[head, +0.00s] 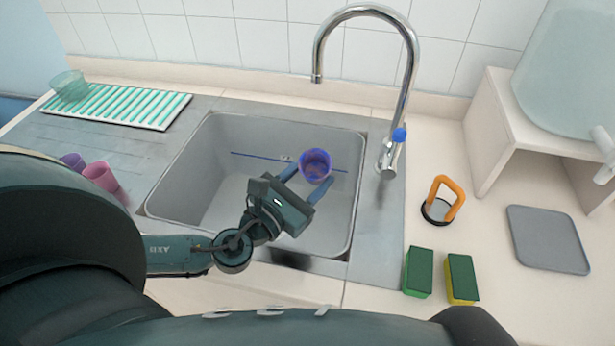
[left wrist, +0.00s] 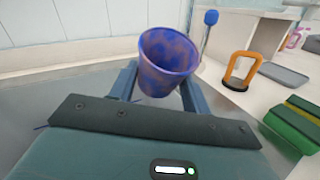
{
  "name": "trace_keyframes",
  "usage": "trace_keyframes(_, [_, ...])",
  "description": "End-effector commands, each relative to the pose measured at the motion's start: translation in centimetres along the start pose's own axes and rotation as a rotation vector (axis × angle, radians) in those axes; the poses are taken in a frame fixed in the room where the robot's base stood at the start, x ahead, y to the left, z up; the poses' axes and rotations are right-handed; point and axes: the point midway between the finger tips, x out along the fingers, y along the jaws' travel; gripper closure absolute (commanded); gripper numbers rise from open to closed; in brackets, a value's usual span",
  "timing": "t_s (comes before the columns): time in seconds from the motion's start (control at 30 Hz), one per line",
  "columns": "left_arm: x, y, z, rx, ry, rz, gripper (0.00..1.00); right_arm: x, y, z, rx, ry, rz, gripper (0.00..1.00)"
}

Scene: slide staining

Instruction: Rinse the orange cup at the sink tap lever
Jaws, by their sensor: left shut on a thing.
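The cup (head: 316,166) is mostly blue-purple, with brownish-orange patches on its wall, rather than plain orange. My left gripper (head: 305,180) is shut on it, one finger on each side, and holds it over the sink basin (head: 210,175). In the left wrist view the cup (left wrist: 168,65) sits between the two fingers with its open rim up, slightly tilted in the picture. The chrome tap (head: 405,75) arches over the sink's back right, with its spout behind the cup. Its lever has a blue knob (head: 399,135), right of the cup and apart from it. My right gripper is not in view.
A drying rack (head: 120,105) holds a clear teal cup (head: 69,86). Pink (head: 100,176) and purple (head: 73,161) cups stand left of the sink. An orange-handled tool (head: 450,195), green (head: 418,272) and yellow-green (head: 462,280) sponges, a grey mat (head: 548,240) and a white stand (head: 490,125) are right.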

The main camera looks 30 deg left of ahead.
Motion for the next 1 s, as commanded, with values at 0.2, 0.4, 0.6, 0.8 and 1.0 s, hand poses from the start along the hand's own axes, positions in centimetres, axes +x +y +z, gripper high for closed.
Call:
trace_keyframes(0.2, [1.9, 1.1, -0.8, 0.001, -0.002, 0.002, 0.75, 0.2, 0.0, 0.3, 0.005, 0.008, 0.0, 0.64])
trace_keyframes(0.4, [3.5, 2.0, -1.4, 0.0, -0.002, 0.002, 0.75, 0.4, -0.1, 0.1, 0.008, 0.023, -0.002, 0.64])
trace_keyframes(0.6, [5.2, 2.9, -2.1, 0.0, -0.001, 0.001, 0.75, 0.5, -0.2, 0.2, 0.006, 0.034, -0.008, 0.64])
trace_keyframes(0.8, [6.8, 3.9, -2.8, 0.0, 0.0, 0.001, 0.75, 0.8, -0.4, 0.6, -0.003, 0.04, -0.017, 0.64])
trace_keyframes(1.0, [8.5, 4.8, -3.4, -0.001, -0.001, 0.001, 0.75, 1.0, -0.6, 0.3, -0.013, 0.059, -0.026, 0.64])
